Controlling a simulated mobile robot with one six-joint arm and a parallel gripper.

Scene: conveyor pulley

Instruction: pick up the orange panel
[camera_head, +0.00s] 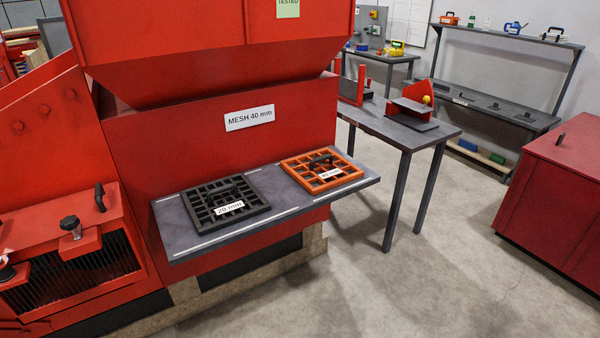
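The orange panel (303,179) is a square grid with a black handle (321,160) on top and a small white label. It lies flat on the right part of a grey shelf (274,224) fixed to the front of a red machine. A similar black grid panel (207,213), labelled 20 mm, lies to its left on the same shelf, with a gap between them. My gripper is not in view.
The red machine (190,143) bears a "MESH 40 mm" sign (249,118) and rises behind the shelf. A grey table (440,133) stands behind to the right. A red cabinet (560,185) stands at the right edge. The concrete floor (400,285) in front is clear.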

